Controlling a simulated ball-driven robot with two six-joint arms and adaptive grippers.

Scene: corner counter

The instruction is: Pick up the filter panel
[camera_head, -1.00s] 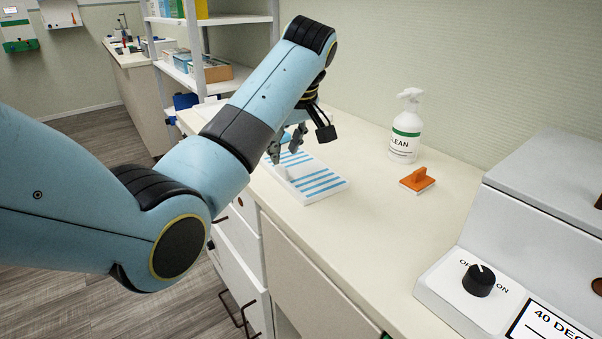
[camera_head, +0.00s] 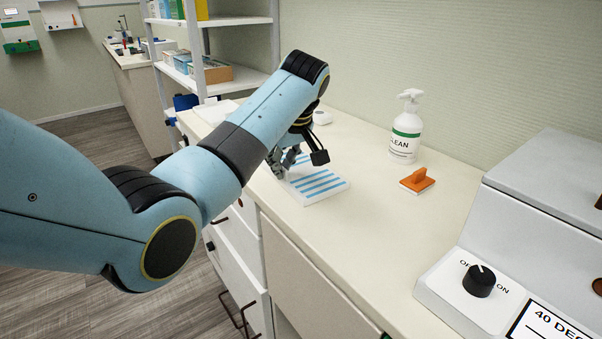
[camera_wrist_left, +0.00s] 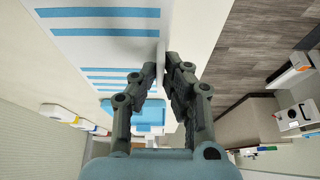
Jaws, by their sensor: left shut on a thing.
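The filter panel (camera_head: 322,186), a flat white panel with blue stripes, lies on the counter near its front edge. It also shows in the left wrist view (camera_wrist_left: 100,53), at the upper left. My left gripper (camera_head: 281,170) reaches down at the panel's far left end, where the arm and fingers hide part of it. In the left wrist view my left gripper (camera_wrist_left: 166,62) has its fingertips close together on a thin white upright part of the panel. I cannot see the panel lifted off the counter. My right gripper is not in view.
A spray bottle (camera_head: 405,135) and an orange-handled block (camera_head: 417,181) stand to the right of the panel. A grey-white machine with a black knob (camera_head: 479,280) fills the right front. Shelves (camera_head: 210,75) stand behind. The counter between panel and machine is clear.

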